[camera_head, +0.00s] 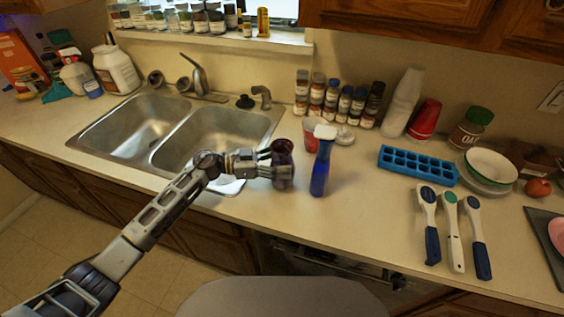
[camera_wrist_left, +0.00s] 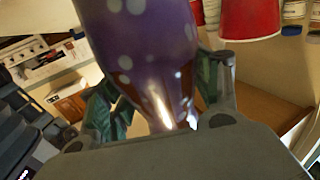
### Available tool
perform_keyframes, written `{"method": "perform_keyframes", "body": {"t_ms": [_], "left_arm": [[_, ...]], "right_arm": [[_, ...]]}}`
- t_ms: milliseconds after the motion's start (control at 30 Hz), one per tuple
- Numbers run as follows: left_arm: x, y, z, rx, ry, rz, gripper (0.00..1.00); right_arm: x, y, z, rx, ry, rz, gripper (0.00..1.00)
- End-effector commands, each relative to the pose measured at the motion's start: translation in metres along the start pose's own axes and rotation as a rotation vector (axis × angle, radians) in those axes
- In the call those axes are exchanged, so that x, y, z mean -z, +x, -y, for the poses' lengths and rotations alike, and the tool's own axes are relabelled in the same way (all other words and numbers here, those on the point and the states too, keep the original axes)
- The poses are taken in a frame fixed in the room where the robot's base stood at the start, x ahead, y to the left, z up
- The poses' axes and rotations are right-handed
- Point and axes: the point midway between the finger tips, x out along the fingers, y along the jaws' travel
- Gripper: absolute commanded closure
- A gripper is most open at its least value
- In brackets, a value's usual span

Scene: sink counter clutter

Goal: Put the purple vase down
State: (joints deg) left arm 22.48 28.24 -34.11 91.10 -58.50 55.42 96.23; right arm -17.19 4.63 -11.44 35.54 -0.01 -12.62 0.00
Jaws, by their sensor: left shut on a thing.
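The purple vase (camera_head: 283,158) is dark in the head view and stands roughly upright in my left gripper (camera_head: 268,165), at the counter's front part just right of the sink. My left gripper is shut on it from the left. In the left wrist view the vase (camera_wrist_left: 145,45) is purple with pale spots and fills the upper middle, between the fingers. Whether its base touches the counter (camera_head: 365,220) is hard to tell. My right gripper is not in view.
The double sink (camera_head: 205,135) is left. Counter front of the bottle is clear.

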Motion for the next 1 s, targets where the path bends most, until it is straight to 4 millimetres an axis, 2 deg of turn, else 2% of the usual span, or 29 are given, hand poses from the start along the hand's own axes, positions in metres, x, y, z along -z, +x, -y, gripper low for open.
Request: {"method": "perform_keyframes", "body": {"t_ms": [467, 500, 633, 1000], "left_arm": [[-0.0033, -0.0001, 0.0004, 0.0, 0.002, -0.001, 0.72], [-0.0043, -0.0002, 0.0002, 0.0, 0.001, 0.0, 0.33], [-0.0042, -0.0002, 0.0002, 0.0, 0.001, 0.001, 0.16], [-0.0038, -0.0002, 0.0001, 0.0, 0.001, 0.001, 0.15]], "right_arm": [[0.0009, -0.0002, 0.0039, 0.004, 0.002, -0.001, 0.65], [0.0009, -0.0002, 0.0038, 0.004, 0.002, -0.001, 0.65], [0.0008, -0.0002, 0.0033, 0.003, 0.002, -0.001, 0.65], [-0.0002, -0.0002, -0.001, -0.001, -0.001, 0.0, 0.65]]}}
